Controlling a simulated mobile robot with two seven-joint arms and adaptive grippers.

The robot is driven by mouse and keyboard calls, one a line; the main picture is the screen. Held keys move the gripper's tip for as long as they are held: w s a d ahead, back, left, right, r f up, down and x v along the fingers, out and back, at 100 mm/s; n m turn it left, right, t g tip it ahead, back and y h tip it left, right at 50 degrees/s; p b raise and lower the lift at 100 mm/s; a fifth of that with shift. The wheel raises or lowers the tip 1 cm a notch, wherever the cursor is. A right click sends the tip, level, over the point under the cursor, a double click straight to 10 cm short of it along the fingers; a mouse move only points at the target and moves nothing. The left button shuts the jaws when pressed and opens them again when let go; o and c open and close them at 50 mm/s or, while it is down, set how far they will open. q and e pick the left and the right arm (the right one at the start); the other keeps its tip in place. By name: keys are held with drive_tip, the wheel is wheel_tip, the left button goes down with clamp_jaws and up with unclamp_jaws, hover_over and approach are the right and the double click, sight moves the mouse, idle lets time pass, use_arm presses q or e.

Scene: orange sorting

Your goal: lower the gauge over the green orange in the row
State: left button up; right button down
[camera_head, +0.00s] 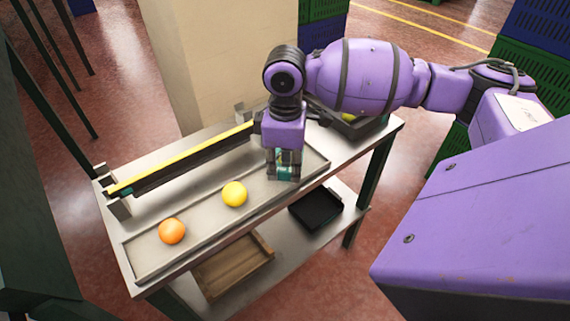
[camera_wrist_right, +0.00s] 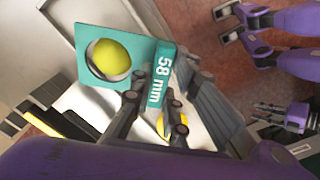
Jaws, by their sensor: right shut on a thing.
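The gauge is a teal plate with a round hole and a tab marked 58 mm (camera_wrist_right: 162,75); it also shows as a teal patch in the head view (camera_head: 290,157). My right gripper (camera_head: 284,170) points down, shut on the gauge, over the right part of the row. The green orange (camera_wrist_right: 110,60) shows through the gauge's hole in the wrist view, with a grey gap along its lower edge. I cannot tell whether the plate is around it or still above it. In the head view the gripper hides it.
A yellow orange (camera_head: 234,194) and an orange-coloured one (camera_head: 172,231) lie left of the gripper in the shallow tray (camera_head: 150,262). A yellow-topped rail (camera_head: 180,160) runs behind. A dark bin (camera_head: 360,128) stands at the table's right end. A wooden tray (camera_head: 232,266) and black tray (camera_head: 316,209) sit below.

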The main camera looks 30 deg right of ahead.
use_arm(q)
drive_tip(key=shift+s+f, duration=0.15)
drive_tip(key=shift+f, duration=0.15)
use_arm(e)
drive_tip(key=shift+f, duration=0.65)
drive_tip(key=shift+f, duration=0.8)
use_arm(q)
drive_tip(key=shift+s+f, duration=0.1)
use_arm(e)
drive_tip(key=shift+f, duration=0.25)
use_arm(q)
drive_tip(key=shift+s+f, duration=0.1)
use_arm(e)
drive_tip(key=shift+r, duration=0.1)
